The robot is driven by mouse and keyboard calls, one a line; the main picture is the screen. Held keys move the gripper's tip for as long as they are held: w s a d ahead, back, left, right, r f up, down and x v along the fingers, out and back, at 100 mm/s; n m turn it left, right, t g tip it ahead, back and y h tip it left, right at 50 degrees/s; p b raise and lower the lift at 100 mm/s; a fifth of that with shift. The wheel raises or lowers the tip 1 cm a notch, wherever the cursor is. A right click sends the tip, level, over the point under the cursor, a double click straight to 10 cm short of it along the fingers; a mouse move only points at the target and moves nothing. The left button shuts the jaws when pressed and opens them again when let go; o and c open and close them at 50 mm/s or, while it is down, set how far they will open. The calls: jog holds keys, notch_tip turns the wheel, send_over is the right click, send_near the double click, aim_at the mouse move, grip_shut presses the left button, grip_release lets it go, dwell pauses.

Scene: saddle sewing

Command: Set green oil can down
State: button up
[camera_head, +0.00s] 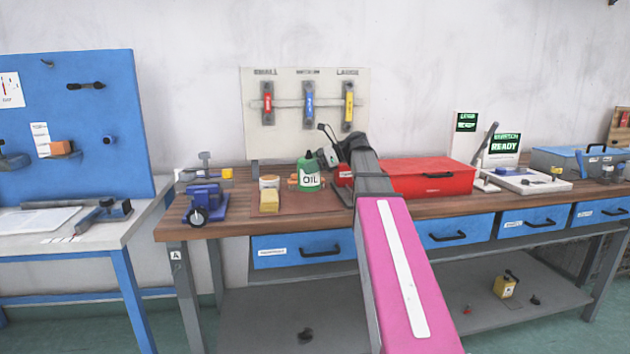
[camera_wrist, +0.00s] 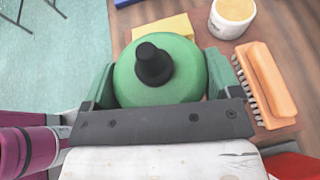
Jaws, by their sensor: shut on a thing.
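The green oil can (camera_head: 309,178), with a white OIL label and a dark cap, is upright over the brown mat (camera_head: 310,203) on the workbench. In the wrist view the can (camera_wrist: 160,85) is seen from above, between the two fingers of my gripper (camera_wrist: 158,82). My gripper is shut on the can. In the head view my gripper (camera_head: 328,157) is partly hidden by my arm. The can's underside is hidden, and I cannot tell whether it touches the mat.
A yellow block (camera_head: 268,201), a white tub (camera_head: 269,182) and an orange brush (camera_wrist: 268,85) lie close to the can. A blue device (camera_head: 204,203) stands to the left. A red toolbox (camera_head: 430,178) stands to the right.

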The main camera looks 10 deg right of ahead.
aim_at(317, 178)
jog(key=shift+w+d+f, duration=0.3)
jog(key=shift+d+f, duration=0.1)
jog(key=shift+d, duration=0.2)
jog(key=shift+w+d+f, duration=0.3)
jog(key=shift+d+f, duration=0.1)
jog(key=shift+d, duration=0.15)
jog(key=shift+f, duration=2)
jog(key=shift+f, duration=0.15)
jog(key=o, duration=1)
jog(key=shift+d+r, duration=0.25)
jog(key=v, duration=1.1)
jog(key=shift+s+d, duration=0.15)
jog(key=shift+d, duration=0.1)
